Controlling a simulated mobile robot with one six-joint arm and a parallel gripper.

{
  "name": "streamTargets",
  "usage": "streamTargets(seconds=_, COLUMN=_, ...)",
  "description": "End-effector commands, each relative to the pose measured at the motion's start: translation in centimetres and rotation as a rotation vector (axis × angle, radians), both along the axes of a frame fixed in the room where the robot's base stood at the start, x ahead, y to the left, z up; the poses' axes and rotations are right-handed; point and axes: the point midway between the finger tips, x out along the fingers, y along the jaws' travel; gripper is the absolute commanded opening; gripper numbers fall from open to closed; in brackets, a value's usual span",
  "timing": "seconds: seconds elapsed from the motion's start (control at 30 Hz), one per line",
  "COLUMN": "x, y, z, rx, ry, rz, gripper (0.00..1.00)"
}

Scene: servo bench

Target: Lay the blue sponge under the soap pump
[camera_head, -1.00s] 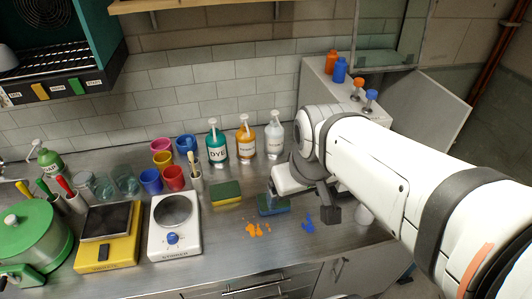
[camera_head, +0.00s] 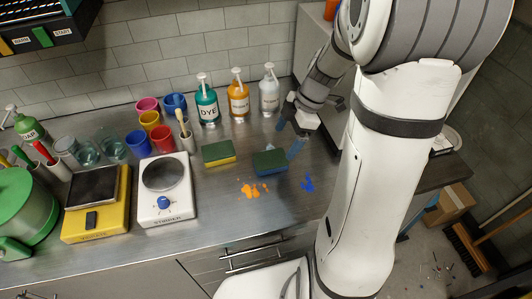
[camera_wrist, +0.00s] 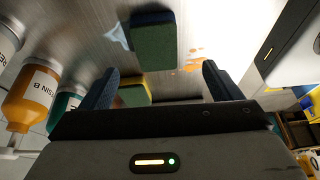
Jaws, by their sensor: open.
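The blue sponge (camera_head: 269,163), with a dark green top, lies flat on the steel bench between the yellow sponge and a blue paint splash. It also shows in the wrist view (camera_wrist: 153,40), beyond my fingertips. The soap pump (camera_head: 30,130) is a green bottle with a pale pump head, standing at the far left of the bench. My gripper (camera_head: 290,136) is open, with its fingers apart, just right of and behind the blue sponge. In the wrist view my gripper (camera_wrist: 160,82) holds nothing between its two fingers.
A yellow sponge (camera_head: 219,153) lies left of the blue one. Teal (camera_head: 207,103), orange (camera_head: 238,98) and white (camera_head: 269,92) pump bottles stand behind.

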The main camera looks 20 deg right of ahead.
Motion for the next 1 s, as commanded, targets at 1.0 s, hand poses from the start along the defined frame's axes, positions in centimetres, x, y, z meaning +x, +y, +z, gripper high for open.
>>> streamTargets(seconds=1.0, x=0.6, y=2.2, z=-7.7, rx=0.005, ry=-0.008, rz=0.022, gripper=0.85)
